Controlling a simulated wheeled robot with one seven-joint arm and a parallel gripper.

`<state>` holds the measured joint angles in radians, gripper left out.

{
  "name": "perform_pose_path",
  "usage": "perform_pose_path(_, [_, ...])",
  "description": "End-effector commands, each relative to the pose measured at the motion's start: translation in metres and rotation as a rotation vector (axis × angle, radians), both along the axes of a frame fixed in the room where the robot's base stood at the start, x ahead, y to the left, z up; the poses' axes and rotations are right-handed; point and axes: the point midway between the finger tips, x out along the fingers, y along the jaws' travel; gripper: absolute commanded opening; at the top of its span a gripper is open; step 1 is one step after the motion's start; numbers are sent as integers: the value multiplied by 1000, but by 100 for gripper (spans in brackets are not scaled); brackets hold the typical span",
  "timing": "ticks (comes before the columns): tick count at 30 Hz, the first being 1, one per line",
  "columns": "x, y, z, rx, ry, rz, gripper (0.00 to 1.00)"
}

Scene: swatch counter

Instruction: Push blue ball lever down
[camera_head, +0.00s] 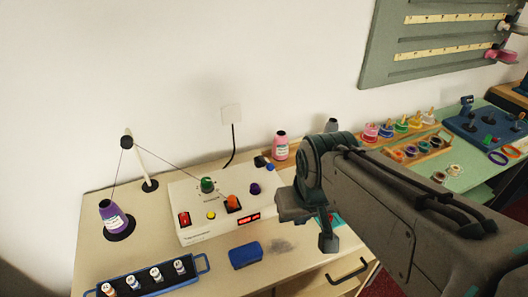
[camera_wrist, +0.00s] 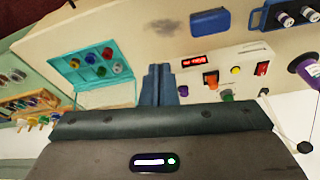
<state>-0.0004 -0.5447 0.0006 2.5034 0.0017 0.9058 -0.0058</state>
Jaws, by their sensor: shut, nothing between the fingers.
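A white control box (camera_head: 205,232) stands on the counter with a green knob (camera_head: 207,185), an orange lever (camera_head: 232,202), a purple knob (camera_head: 254,189) and a red rocker switch (camera_head: 184,218). A small blue ball (camera_head: 259,161) shows at its back right corner; I cannot tell whether it is a lever's end. My gripper (camera_head: 328,243) is shut and empty, pointing down to the right of the box. In the wrist view, my gripper's fingers (camera_wrist: 157,85) are together beside the box (camera_wrist: 245,78), apart from its knobs. The blue ball is not clear there.
A blue case (camera_head: 246,255) lies before the box. A teal box of colored pots (camera_wrist: 95,65) lies beside my gripper.

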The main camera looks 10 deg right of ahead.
Motion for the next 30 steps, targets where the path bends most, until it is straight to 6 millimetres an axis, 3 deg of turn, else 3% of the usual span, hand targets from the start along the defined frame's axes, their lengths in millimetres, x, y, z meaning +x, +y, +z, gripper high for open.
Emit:
perform_pose_path(5, [27,-1,18,9,40,-31,0])
perform_pose_path(9, [69,0,38,23,97,-75,0])
perform_pose_path(15, [137,1,50,40,187,-148,0])
perform_pose_path(24, [229,0,36,54,312,-254,0])
perform_pose_path(30, [261,0,19,56,361,-296,0])
